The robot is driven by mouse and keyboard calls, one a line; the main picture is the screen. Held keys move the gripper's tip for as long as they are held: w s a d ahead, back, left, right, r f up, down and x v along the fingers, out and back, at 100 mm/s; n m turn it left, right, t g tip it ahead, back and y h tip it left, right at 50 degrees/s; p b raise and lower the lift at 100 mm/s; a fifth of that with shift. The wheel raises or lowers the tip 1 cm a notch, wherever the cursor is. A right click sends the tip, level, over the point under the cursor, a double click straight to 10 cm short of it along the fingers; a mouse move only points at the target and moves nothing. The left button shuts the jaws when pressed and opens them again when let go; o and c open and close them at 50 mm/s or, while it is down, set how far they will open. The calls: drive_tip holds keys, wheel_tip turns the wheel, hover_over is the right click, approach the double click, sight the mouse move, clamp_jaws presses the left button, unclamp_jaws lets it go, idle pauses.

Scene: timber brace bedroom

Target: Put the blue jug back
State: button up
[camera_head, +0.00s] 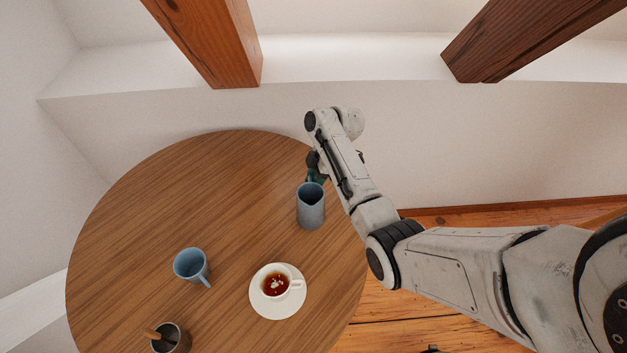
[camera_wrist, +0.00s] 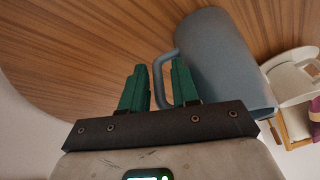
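The blue jug (camera_head: 311,208) is grey-blue and stands at the right side of the round wooden table, its open top showing. My gripper (camera_head: 316,175) is at its far side, partly hidden by my arm. In the wrist view, my gripper's green fingers (camera_wrist: 158,82) stand apart on either side of the jug's handle. The right finger is inside the handle loop, beside the body of the jug (camera_wrist: 222,65). Narrow gaps seem to show between the handle and the fingers, so the gripper looks open around it.
The round table (camera_head: 225,190) also bears a blue mug (camera_head: 191,265), a white saucer (camera_head: 262,306) with a cup of tea (camera_head: 276,284), and a grey pot (camera_head: 172,340) with a wooden handle in it. Timber braces (camera_head: 215,45) stand behind. The table's far left is clear.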

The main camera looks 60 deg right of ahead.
drive_tip(key=shift+o, duration=0.9)
drive_tip(key=shift+r, duration=0.15)
drive_tip(key=v, duration=1.1)
drive_tip(key=shift+r+p, duration=0.4)
